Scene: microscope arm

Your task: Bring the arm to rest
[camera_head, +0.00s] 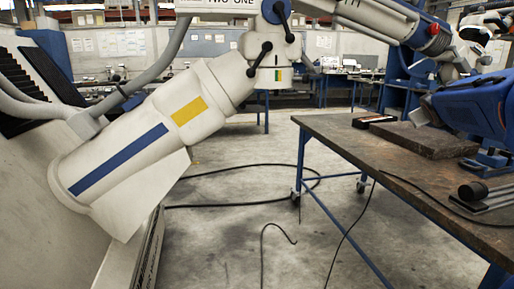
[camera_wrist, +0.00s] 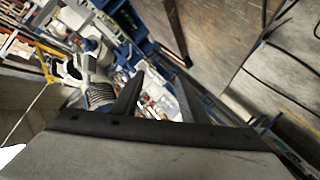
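A large white jointed arm (camera_head: 150,140) with a blue stripe and a yellow patch slants up from the lower left in the head view. Its upper beam (camera_head: 380,20) runs to the top right and ends near a joint with a red ring. Black levers stand at the elbow joint (camera_head: 277,12). In the wrist view, my gripper (camera_wrist: 158,76) has two dark fingers standing apart, with nothing visible held between them. A white clamp-like part with a ribbed grey cylinder (camera_wrist: 99,95) shows to the left of the fingers. I cannot tell whether it touches them.
A brown-topped workbench (camera_head: 425,190) with blue legs stands at the right. A blue device (camera_head: 472,105), a dark flat slab (camera_head: 425,138) and a small dark box (camera_head: 375,118) are on it. Black cables (camera_head: 240,205) lie on the concrete floor. The floor in the middle is otherwise open.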

